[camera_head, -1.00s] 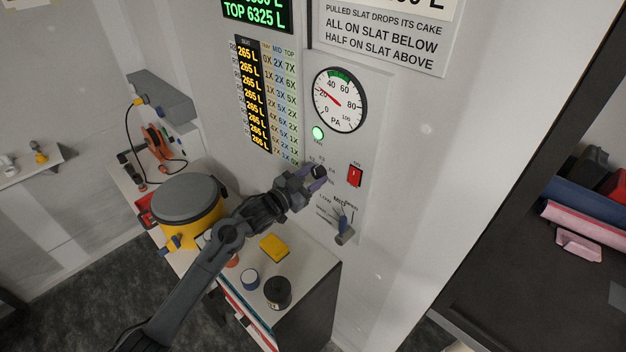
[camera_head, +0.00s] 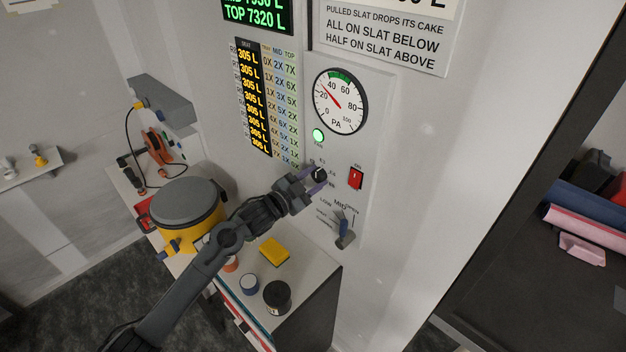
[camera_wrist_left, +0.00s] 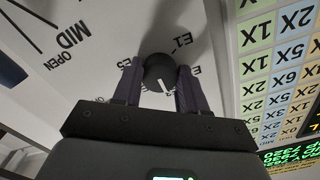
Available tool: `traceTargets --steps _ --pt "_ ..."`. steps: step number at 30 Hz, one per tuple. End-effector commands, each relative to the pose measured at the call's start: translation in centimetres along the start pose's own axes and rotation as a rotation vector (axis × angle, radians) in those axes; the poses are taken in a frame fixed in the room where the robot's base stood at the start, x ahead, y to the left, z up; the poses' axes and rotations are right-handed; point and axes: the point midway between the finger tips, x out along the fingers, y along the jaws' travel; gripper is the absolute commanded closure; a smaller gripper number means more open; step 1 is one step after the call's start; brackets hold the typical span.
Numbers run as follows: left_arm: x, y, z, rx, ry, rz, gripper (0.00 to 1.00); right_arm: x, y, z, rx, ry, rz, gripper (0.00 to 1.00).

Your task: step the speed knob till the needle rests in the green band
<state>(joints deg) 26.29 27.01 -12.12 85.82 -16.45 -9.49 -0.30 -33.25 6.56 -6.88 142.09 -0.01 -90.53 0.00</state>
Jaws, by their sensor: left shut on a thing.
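The dark speed knob (camera_head: 320,174) is on the grey panel below the gauge; it also shows in the left wrist view (camera_wrist_left: 159,72) with a white pointer mark. My left gripper (camera_head: 314,178) is shut on the knob, with one finger on each side in the left wrist view (camera_wrist_left: 157,90). The round PA gauge (camera_head: 340,101) has a green band (camera_head: 340,76) at its top. Its red needle points up and left, between 20 and 40, short of the green band. My right gripper is not in view.
A yellow drum (camera_head: 190,215), a yellow block (camera_head: 274,250) and a black jar (camera_head: 277,296) are under or beside my left arm.

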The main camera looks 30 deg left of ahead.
Motion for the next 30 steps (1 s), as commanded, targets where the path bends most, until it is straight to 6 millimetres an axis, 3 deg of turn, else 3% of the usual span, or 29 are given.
traceTargets --steps 1,6,19,30 --pt "0.0 0.1 0.1 -0.001 -0.002 0.001 0.57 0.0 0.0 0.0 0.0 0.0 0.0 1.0" --pt "0.0 0.0 0.0 -0.001 -0.001 0.001 0.33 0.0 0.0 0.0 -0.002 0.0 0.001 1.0" --pt "-0.8 0.1 0.1 -0.002 -0.001 0.0 0.33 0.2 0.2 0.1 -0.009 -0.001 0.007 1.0" --pt "-6.7 0.2 0.3 0.001 -0.003 0.002 0.33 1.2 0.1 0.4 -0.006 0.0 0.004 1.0"
